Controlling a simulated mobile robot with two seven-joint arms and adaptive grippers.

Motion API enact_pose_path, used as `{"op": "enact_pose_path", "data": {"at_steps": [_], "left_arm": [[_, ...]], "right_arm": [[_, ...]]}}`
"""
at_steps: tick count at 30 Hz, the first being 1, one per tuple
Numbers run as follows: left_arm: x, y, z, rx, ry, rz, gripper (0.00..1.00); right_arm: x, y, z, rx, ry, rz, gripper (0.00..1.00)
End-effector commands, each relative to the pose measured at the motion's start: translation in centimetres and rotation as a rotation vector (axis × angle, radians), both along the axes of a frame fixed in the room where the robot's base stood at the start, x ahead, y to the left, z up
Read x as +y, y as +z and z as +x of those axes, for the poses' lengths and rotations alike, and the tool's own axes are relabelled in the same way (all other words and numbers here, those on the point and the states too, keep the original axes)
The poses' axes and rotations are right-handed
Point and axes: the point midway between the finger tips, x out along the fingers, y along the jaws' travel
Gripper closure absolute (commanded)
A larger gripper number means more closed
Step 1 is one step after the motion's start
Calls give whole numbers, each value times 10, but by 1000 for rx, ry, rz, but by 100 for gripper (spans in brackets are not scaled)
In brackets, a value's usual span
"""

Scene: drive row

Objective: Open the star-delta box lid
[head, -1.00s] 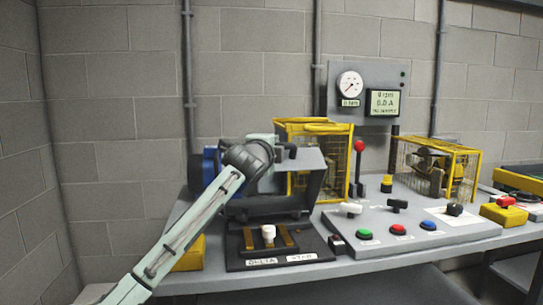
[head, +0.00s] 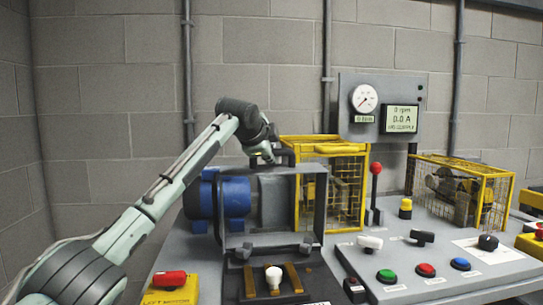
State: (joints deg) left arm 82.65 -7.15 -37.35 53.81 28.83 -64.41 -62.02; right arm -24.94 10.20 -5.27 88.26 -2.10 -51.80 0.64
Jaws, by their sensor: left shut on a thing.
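The star-delta box lid (head: 320,205) is a grey open-sided frame. It stands raised on its hinges at the back of the black star-delta base (head: 236,283), with its hollow side towards me. On the base, a white knob (head: 273,276) stands between brass-coloured strips, uncovered. My left gripper (head: 270,156) is at the lid's top edge, shut on the lid. Its fingertips are small and partly hidden, so the exact grip point is unclear. My right gripper is not in view.
A blue motor (head: 203,197) stands behind the lid at left. A yellow cage (head: 345,150) is close behind at right. A control panel with buttons (head: 386,276) and a red-knobbed lever (head: 376,185) lie to the right. A yellow block with a red switch (head: 170,281) is front left.

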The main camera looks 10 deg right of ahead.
Motion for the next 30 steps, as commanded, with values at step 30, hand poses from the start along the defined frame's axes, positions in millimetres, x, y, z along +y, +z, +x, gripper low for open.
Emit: {"op": "enact_pose_path", "data": {"at_steps": [30], "left_arm": [[5,9,-11,-6,-1,-2,74]], "right_arm": [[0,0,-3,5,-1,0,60]]}}
